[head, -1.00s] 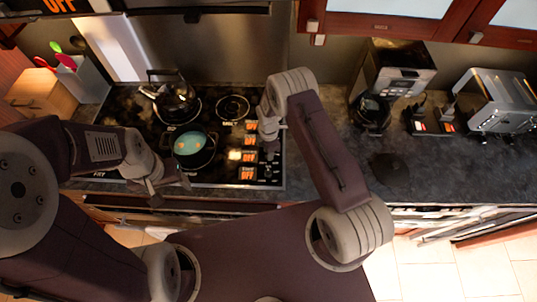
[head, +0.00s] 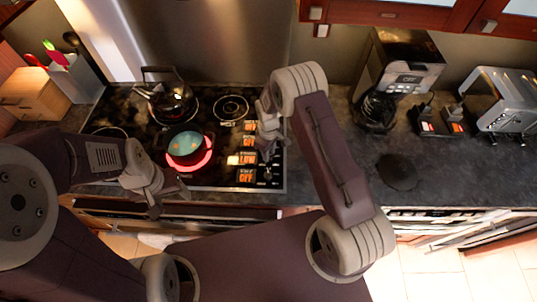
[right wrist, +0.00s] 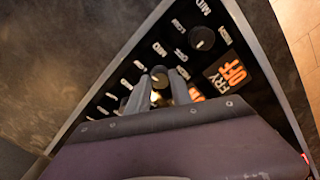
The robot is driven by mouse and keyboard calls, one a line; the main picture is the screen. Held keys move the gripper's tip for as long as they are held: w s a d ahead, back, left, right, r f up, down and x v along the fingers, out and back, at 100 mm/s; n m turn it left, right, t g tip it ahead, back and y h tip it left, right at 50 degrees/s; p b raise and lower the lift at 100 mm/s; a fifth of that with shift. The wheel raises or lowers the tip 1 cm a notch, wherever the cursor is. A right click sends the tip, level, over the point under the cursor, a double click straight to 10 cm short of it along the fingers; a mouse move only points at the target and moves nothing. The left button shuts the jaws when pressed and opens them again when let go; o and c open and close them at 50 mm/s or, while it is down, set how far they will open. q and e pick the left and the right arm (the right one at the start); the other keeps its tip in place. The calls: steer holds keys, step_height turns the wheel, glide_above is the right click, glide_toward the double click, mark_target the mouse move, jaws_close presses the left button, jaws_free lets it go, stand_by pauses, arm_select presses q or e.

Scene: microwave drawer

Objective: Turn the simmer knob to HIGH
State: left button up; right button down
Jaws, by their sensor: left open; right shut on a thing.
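The simmer knob (right wrist: 159,75) is a small dark knob between the fingertips of my right gripper (right wrist: 158,90) in the right wrist view. The fingers are shut on it from both sides. In the head view my right gripper (head: 268,150) reaches down over the knob column at the stove's right side and hides most of that knob. The display (head: 245,158) beside it reads LOW. A pot (head: 184,146) with bluish contents stands on a burner glowing red. My left gripper (head: 155,195) is open and empty at the stove's front edge.
Another knob (right wrist: 203,38) sits close beside the held one, by a display (right wrist: 225,75) reading FRY OFF. A kettle (head: 172,98) stands on a rear burner. A coffee maker (head: 400,75) and toaster (head: 502,100) stand on the right counter.

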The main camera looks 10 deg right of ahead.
steer(key=m+b, duration=0.2)
steer(key=m, duration=0.4)
steer(key=shift+w, duration=0.2)
steer(key=m+b, duration=0.1)
steer(key=m, duration=0.5)
steer(key=shift+r+m+b, duration=0.1)
steer(key=shift+m+b, duration=0.2)
steer(key=shift+m, duration=0.1)
steer(key=m, duration=0.3)
steer(key=shift+m+b, duration=0.3)
steer(key=m, duration=0.3)
steer(key=shift+m, duration=0.3)
steer(key=m+b, duration=0.1)
steer(key=m, duration=0.5)
steer(key=shift+m, duration=0.4)
steer(key=c, duration=1.3)
jaws_free()
steer(key=shift+o, duration=0.8)
steer(key=shift+s, duration=0.15)
